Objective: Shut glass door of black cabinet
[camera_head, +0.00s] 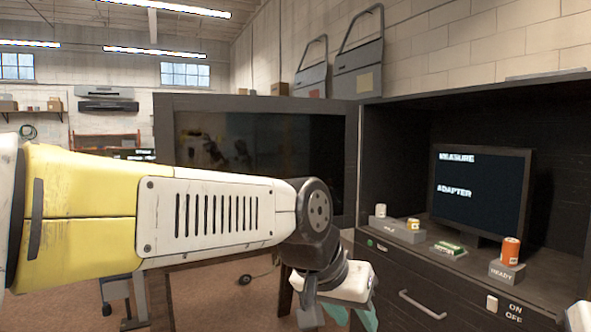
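The black cabinet (402,259) stands at the right, with its front open. Its glass door (262,106) is swung wide open to the left of the cabinet, a dark frame around a dark, reflecting pane. My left arm crosses in front of the door's lower part and hides some of it. My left gripper (351,318) points down at the bottom edge, in front of the cabinet's left front edge. Its teal fingers look spread apart with nothing seen between them; their tips are partly cut off. My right gripper is not in view.
Inside the cabinet are a screen (480,198), an orange can (510,251) and small items on blocks. A drawer handle (421,305) sticks out below. Two grey door-like panels (359,72) stand behind the cabinet. Open floor (222,299) lies at lower left.

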